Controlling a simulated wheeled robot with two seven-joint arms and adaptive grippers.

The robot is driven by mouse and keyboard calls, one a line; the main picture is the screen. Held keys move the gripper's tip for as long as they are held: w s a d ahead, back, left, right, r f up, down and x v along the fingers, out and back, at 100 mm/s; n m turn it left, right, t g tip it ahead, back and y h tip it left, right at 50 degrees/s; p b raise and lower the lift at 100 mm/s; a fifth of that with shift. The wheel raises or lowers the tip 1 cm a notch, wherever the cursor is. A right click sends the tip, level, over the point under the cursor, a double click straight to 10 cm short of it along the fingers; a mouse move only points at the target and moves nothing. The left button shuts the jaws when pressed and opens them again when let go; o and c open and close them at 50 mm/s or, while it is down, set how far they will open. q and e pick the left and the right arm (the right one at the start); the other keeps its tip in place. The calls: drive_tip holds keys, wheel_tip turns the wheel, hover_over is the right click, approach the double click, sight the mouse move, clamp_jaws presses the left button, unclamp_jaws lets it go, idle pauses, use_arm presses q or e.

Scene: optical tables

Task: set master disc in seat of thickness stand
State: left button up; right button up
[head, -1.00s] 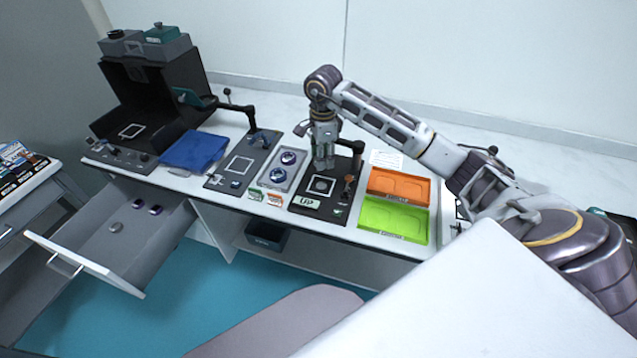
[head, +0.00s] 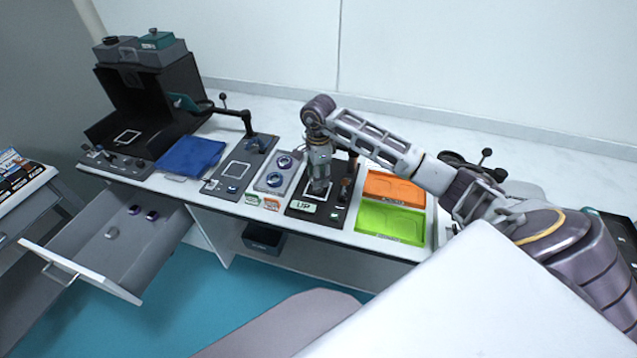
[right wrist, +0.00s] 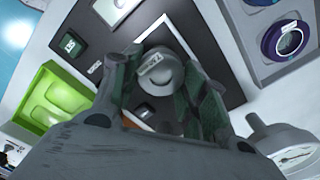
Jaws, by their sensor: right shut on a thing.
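The thickness stand is a dark plate (head: 296,213) with an "UP" sign (head: 305,207) at its front edge. In the right wrist view its dark plate (right wrist: 205,35) carries a white square outline. My right gripper (head: 319,187) points down, low over the stand's marked area. In the right wrist view my right gripper (right wrist: 162,82) is shut on the master disc (right wrist: 158,70), a grey round piece with a small label on top. The disc lies inside the white outline as seen from above. Its underside and the seat are hidden, so I cannot tell whether it touches. My left gripper is not in view.
A grey tray (head: 262,184) with two ringed discs is left of the stand. Orange (head: 395,188) and green (head: 390,222) trays are on its right. The stand's post (head: 349,178) rises close to my gripper. A drawer (head: 100,262) hangs open at left.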

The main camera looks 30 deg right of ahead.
drive_tip(key=shift+f, duration=1.85)
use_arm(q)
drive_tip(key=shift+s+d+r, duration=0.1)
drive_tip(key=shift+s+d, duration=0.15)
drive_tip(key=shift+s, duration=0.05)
use_arm(e)
drive_tip(key=shift+f, duration=0.1)
drive_tip(key=o, duration=1.2)
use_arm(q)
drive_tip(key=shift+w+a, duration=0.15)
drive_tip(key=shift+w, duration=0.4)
